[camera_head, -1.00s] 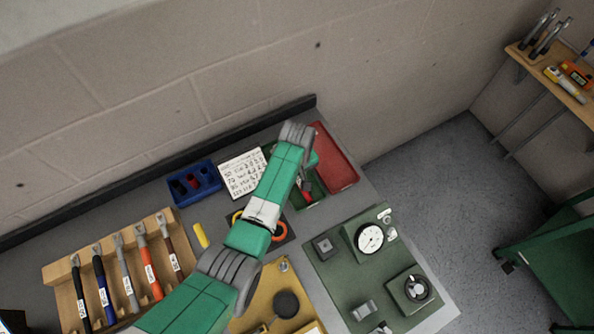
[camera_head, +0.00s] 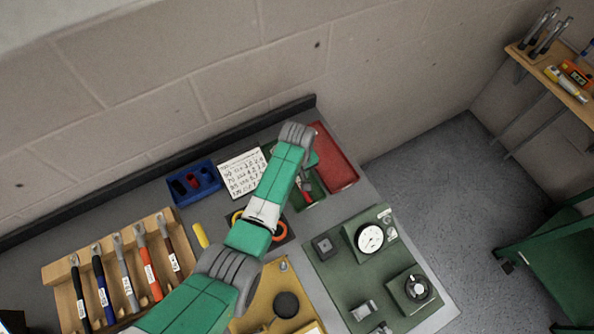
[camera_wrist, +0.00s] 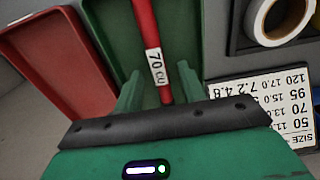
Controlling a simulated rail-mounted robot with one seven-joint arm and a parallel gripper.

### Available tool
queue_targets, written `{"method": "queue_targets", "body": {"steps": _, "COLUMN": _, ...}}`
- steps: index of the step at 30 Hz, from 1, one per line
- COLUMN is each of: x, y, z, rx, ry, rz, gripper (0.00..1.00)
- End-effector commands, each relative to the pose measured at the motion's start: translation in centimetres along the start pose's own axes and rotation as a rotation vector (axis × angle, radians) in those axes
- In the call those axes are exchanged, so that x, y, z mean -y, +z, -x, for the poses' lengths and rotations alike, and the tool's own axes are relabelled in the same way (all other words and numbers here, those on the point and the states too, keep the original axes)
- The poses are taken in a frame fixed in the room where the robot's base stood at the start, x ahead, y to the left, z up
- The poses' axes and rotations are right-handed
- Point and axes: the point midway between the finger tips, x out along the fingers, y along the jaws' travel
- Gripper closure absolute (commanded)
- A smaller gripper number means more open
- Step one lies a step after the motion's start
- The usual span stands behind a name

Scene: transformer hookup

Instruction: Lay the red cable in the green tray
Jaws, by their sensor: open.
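The red cable (camera_wrist: 146,30) carries a white "70 CU" label and runs between the two fingers of my gripper (camera_wrist: 160,84) in the wrist view. The fingers are open, with a gap on each side of the cable. The cable is over or in the green tray (camera_wrist: 108,22); its near end is hidden by my gripper, and I cannot tell how fully it rests on the tray floor. In the head view a bit of the red cable (camera_head: 307,198) shows in the green tray (camera_head: 318,203), below my wrist, which hides most of the tray.
A red tray (camera_head: 336,158) adjoins the green tray. A size chart (camera_head: 240,173), a blue bin (camera_head: 194,183) and tape rolls (camera_head: 279,232) lie nearby. A wooden rack (camera_head: 60,270) holds several cables at left. A green panel (camera_head: 335,262) with a gauge stands at front right.

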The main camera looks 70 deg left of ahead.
Motion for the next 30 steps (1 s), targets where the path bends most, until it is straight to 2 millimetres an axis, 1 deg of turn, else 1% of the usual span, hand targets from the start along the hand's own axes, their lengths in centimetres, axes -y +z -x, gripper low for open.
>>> {"method": "queue_targets", "body": {"steps": 5, "x": 0.0, "y": 0.0, "z": 0.6, "rx": 0.000, "ry": 0.000, "rz": 0.000, "gripper": 0.60}}
{"method": "queue_targets", "body": {"steps": 24, "x": 0.0, "y": 0.0, "z": 6.8, "rx": 0.000, "ry": 0.000, "rz": 0.000, "gripper": 0.60}}
{"method": "queue_targets", "body": {"steps": 27, "x": 0.0, "y": 0.0, "z": 7.2, "rx": 0.001, "ry": 0.000, "rz": 0.000, "gripper": 0.60}}
{"method": "queue_targets", "body": {"steps": 30, "x": 0.0, "y": 0.0, "z": 7.0, "rx": 0.001, "ry": 0.000, "rz": 0.000, "gripper": 0.60}}
